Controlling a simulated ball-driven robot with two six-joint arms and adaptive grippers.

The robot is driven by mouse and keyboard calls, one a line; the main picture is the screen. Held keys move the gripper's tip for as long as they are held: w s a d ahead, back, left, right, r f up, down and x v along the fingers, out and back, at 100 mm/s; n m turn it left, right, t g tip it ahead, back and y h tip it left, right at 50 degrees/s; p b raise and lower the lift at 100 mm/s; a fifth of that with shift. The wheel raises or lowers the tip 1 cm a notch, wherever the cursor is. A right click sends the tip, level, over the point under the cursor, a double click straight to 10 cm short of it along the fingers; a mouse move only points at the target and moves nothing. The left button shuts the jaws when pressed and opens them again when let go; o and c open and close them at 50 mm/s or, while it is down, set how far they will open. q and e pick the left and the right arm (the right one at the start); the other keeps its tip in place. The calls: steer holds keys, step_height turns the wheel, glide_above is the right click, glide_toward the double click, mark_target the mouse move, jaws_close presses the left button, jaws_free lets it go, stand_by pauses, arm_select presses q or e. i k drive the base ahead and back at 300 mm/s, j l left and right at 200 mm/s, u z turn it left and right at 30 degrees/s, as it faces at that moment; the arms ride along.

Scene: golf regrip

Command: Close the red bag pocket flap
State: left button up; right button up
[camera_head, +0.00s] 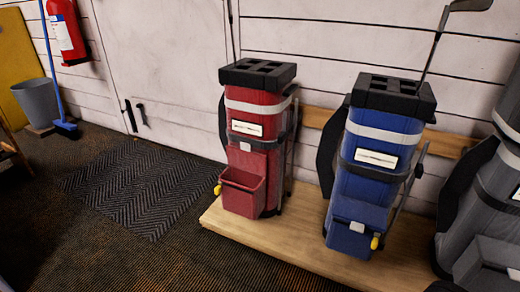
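The red golf bag (255,110) stands upright at the left end of a low wooden platform, in the middle of the head view. Its pocket (242,194) on the lower front is open at the top, and the dark inside shows. The pocket flap (247,161) is raised against the bag's front above the opening, with a small pale clasp (245,146) at its upper edge. A yellow tag hangs at the pocket's left side. I can make out neither of my grippers in this view.
A blue bag (372,165) with a shut pocket (352,234) stands right of the red one. A grey bag (497,185) is at the right edge. The wooden platform (290,241) carries them. The dark floor and mat (138,185) at left are clear.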

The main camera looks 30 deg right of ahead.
mark_target(243, 158)
steer(key=i+l+z, duration=0.2)
steer(key=i+z, duration=0.15)
steer(key=i+l+z, duration=0.15)
steer(key=i+z, duration=0.55)
